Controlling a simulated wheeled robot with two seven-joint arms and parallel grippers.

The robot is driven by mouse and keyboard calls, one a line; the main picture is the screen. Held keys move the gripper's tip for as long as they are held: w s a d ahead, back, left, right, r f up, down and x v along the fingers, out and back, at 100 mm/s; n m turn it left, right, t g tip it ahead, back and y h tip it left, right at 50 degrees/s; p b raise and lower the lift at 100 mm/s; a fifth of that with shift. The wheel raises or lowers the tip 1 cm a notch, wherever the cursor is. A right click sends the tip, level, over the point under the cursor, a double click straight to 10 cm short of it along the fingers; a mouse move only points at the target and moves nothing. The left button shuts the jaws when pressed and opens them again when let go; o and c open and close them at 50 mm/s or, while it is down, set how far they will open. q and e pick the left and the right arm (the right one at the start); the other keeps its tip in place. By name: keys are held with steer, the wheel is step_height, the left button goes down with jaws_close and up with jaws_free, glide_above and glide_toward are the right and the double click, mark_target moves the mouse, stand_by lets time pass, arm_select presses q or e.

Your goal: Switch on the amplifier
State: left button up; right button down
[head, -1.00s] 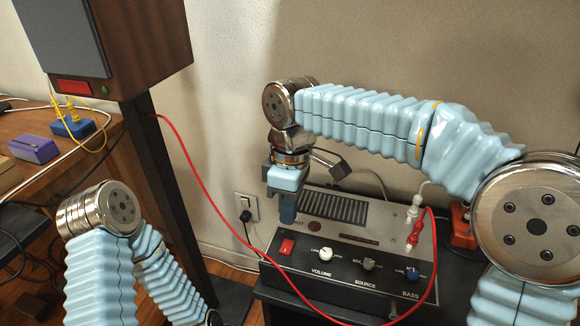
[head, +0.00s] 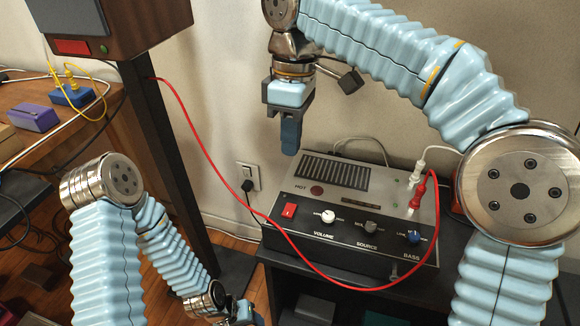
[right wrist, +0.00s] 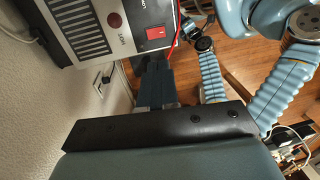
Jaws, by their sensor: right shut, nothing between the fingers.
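The amplifier (head: 350,198) is a grey-topped, black-fronted box on a dark stand in the head view. Its red rocker switch (head: 289,210) sits at the front panel's left end and also shows in the right wrist view (right wrist: 157,33). I cannot tell which way the rocker is pressed. My right gripper (head: 290,150) is shut and empty, pointing down above the amplifier's left part, clear of the switch. Its blue-grey fingers (right wrist: 155,85) show in the right wrist view. My left gripper (head: 243,314) is low at the bottom edge, partly cut off; its jaws cannot be made out.
A red cable (head: 193,160) droops from the speaker (head: 125,20) across the amplifier's front to a red plug (head: 416,195). A white volume knob (head: 328,216) is right of the switch. A wall socket (head: 248,175) with a black plug is behind left. The dark speaker post stands left.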

mark_target(288, 214)
arm_select(q)
steer(key=shift+s+a+f, duration=0.1)
steer(key=shift+s+f, duration=0.15)
steer(key=shift+f, duration=0.2)
arm_select(e)
steer(key=shift+s, duration=0.25)
steer(key=shift+f, duration=0.1)
steer(key=f+b, duration=0.1)
steer(key=f, duration=0.3)
steer(key=s+f+b, duration=0.1)
steer(key=f, duration=0.3)
steer(key=f+b, duration=0.1)
steer(key=f, duration=0.3)
steer(key=shift+s+a+f, duration=0.25)
steer(key=shift+a, duration=0.05)
arm_select(q)
steer(key=shift+a+f, duration=0.15)
steer(key=shift+f, duration=0.7)
steer(key=shift+a+f, duration=0.1)
steer(key=shift+f, duration=0.7)
arm_select(e)
steer(key=shift+f, duration=0.65)
